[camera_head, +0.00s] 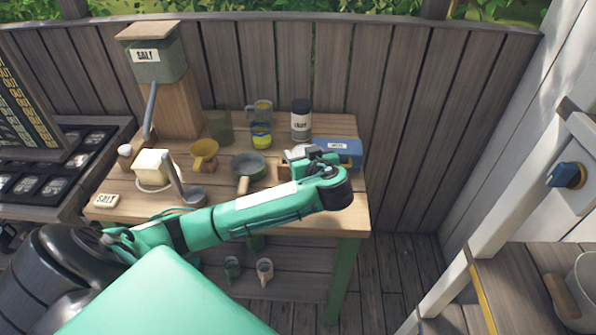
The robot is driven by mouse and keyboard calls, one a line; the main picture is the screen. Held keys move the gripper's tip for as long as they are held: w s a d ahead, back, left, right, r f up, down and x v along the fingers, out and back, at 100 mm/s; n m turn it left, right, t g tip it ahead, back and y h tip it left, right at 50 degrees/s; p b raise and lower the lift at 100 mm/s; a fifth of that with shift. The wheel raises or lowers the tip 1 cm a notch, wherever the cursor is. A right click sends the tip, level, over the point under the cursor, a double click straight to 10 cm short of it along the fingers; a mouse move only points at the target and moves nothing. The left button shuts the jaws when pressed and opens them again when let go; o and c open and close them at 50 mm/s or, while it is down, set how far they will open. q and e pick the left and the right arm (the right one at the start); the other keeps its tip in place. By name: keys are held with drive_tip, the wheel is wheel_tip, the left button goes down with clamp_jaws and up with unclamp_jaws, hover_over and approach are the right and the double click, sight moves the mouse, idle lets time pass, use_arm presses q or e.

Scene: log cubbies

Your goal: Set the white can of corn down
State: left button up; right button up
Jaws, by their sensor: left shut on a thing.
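My left arm reaches in from the left across the front of the wooden table. My left gripper (314,156) is over the table's right part, pointing away from me. It is shut on a small pale thing, the white can of corn (297,152), which is largely hidden by the gripper. I cannot tell whether the can touches the tabletop. My right gripper is not in view.
On the table (334,124), a white jar with a black lid (301,122) stands behind the gripper. A blue box (345,153) is right of it, a dark pan (249,165) left.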

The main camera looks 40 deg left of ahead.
use_arm(q)
wheel_tip(320, 180, down, 6)
drive_tip(key=shift+r+p, duration=0.1)
drive_tip(key=shift+p, duration=0.4)
wheel_tip(320, 180, down, 4)
drive_tip(key=shift+r+p, duration=0.1)
drive_tip(key=shift+p, duration=0.35)
drive_tip(key=shift+f, duration=0.25)
drive_tip(key=o, duration=0.8)
drive_tip(key=shift+f, duration=0.2)
drive_tip(key=o, duration=0.4)
drive_tip(key=shift+o, duration=0.2)
drive_tip(key=shift+r, duration=0.1)
